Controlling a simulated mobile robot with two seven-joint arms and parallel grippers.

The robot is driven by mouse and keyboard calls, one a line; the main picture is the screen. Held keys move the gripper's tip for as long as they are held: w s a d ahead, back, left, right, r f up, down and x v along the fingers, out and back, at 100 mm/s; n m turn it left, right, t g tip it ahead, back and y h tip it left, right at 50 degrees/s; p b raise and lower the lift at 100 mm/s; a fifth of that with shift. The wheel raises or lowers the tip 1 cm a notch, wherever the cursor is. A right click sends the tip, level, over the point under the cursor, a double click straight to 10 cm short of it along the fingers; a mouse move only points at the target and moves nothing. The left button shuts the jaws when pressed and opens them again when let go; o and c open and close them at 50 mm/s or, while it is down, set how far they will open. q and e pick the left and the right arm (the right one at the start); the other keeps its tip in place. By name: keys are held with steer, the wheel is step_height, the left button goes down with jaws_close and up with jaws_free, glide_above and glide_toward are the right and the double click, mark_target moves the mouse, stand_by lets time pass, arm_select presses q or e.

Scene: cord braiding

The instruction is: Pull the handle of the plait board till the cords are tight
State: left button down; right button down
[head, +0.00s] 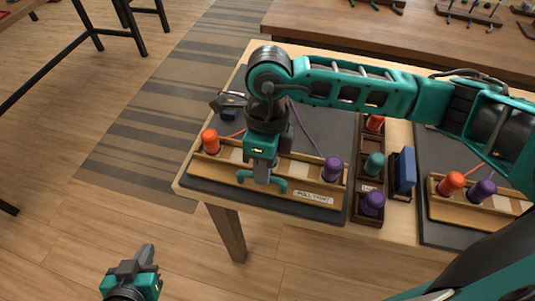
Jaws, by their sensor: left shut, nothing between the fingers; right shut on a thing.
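The plait board (217,168) is a wooden holder on a dark mat, with a "PULL TIGHT" label (313,197) at its front right. Its handle (281,185) is a teal bar at the front edge. My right gripper (262,178) points down and is shut on the handle. An orange spool (210,142) stands at the holder's left end and a purple spool (333,169) at its right end. An orange cord and a purple cord (307,128) run back from them, partly hidden behind my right arm. My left gripper (145,258) is shut and empty, low at bottom left, off the table.
A dark rack (367,208) with orange, teal and purple spools stands right of the board. A blue block (405,171) is beside it. A second board (462,211) with spools is further right, partly behind my arm. Open floor lies at the left.

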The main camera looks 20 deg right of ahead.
steer(key=shift+s+a, duration=0.7)
steer(key=shift+s, duration=0.35)
steer(key=c, duration=1.1)
jaws_free()
steer(key=shift+w+d+r, duration=0.1)
steer(key=shift+w+r, duration=0.05)
steer(key=shift+r, duration=0.35)
steer(key=r, duration=0.4)
steer(key=w+r, duration=0.1)
steer(key=r, duration=0.2)
steer(key=d+r, duration=0.1)
steer(key=r, duration=0.3)
steer(key=shift+w+d+r, duration=0.1)
steer(key=shift+w+r, duration=0.2)
steer(key=shift+w, duration=0.1)
